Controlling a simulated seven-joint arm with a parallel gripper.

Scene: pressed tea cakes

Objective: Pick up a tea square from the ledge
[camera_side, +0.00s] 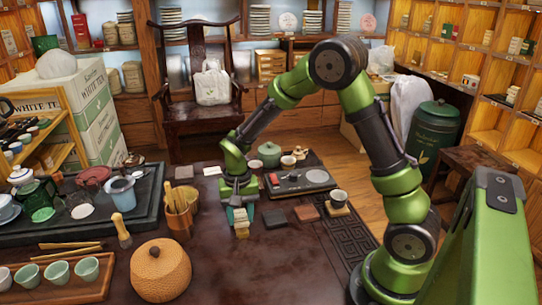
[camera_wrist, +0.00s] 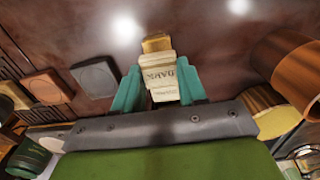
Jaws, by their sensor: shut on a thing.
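My gripper (camera_side: 240,214) points down over the dark table, its teal fingers shut on a cream-wrapped block (camera_side: 241,230). In the wrist view the block (camera_wrist: 160,77) sits between the fingertips (camera_wrist: 158,88), with dark print that seems to read "DARK" and a tan end beyond. I cannot tell whether its lower end touches the table. The wrist view shows the dark square (camera_wrist: 95,77) and the brown one (camera_wrist: 47,86) apart from my fingers.
A wooden holder of tools (camera_side: 180,212) stands close left of my gripper, with a brush (camera_side: 121,232) beyond it. A round woven jar (camera_side: 160,270) is at front left. A dark tea tray (camera_side: 298,180) lies behind right. The table's front middle is clear.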

